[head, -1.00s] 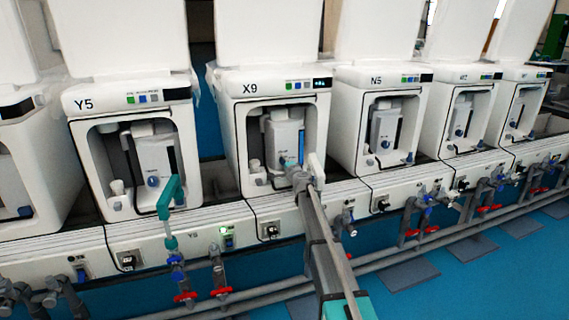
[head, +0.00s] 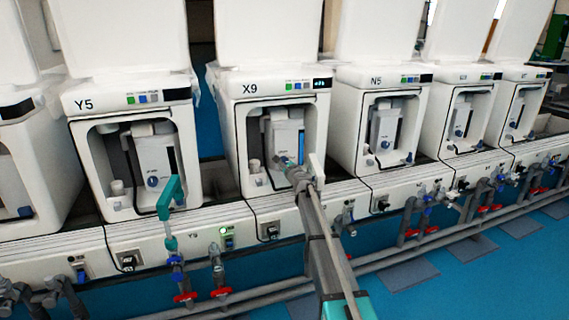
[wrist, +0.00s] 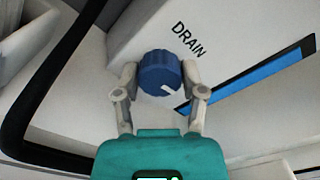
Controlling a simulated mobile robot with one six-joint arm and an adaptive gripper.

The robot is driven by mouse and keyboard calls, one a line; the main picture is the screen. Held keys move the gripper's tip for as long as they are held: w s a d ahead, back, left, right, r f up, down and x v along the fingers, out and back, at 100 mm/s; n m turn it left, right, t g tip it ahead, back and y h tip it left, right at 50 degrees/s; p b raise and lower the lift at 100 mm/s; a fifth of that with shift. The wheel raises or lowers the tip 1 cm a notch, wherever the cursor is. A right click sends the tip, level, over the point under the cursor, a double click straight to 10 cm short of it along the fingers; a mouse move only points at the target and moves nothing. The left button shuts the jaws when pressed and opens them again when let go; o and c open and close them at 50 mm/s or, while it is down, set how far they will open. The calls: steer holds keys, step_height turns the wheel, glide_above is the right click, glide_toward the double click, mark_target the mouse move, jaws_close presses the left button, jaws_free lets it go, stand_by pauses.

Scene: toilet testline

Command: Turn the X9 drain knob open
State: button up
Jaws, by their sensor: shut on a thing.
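The X9 unit (head: 250,88) stands left of centre in the head view, with a light grey tank (head: 284,127) inside its open front bay. The drain knob (wrist: 158,68) is round, dark blue and ridged, under the word DRAIN in the wrist view. Its white pointer mark slants toward the lower right of that view. My gripper (wrist: 160,78) is shut on the knob, one finger on each side. In the head view my gripper (head: 288,164) reaches into the X9 bay and hides the knob.
A blue level strip (wrist: 275,78) runs right of the knob. Units Y5 (head: 130,95) and N5 (head: 385,76) flank X9. Valves and pipes (head: 215,285) run low in front.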

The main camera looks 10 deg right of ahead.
steer(key=shift+d+m, duration=0.1)
steer(key=shift+m, duration=0.3)
steer(key=o, duration=1.2)
steer(key=shift+c, duration=0.2)
steer(key=shift+s, duration=0.1)
steer(key=s+d, duration=0.2)
steer(key=s, duration=0.9)
steer(key=shift+s, duration=0.3)
